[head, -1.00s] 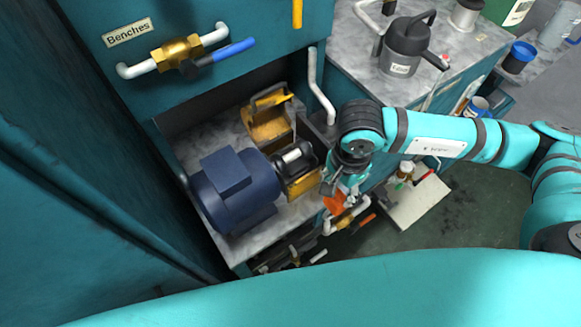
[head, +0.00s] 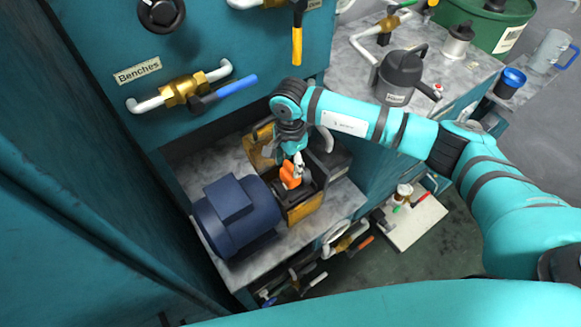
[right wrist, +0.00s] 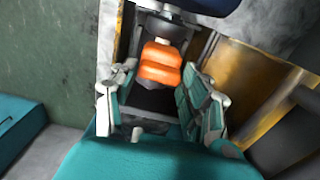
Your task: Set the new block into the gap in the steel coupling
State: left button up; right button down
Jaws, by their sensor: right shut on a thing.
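The orange block (head: 290,175) is held by my right gripper (head: 296,166) right above the steel coupling between the blue motor and the yellow housing. In the right wrist view the block (right wrist: 160,64) shows between the two fingers, with a grey steel part of the coupling (right wrist: 163,28) just beyond it. The gripper and block hide most of the coupling in the head view, so I cannot tell whether the block sits in the gap. My left gripper is not in view.
The blue motor (head: 236,215) stands left of the coupling on a grey bench shelf. A yellow housing (head: 302,207) stands close by. A teal panel with a blue-handled valve (head: 182,92) is behind. A white board with small items (head: 412,222) lies at the lower right.

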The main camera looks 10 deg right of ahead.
aim_at(291, 166)
notch_tip(291, 166, down, 3)
jog(key=shift+s+f+p, duration=0.1)
jog(key=shift+p, duration=0.25)
jog(key=shift+f+b, duration=0.15)
jog(key=shift+b, duration=0.15)
jog(key=c, duration=0.6)
grip_release()
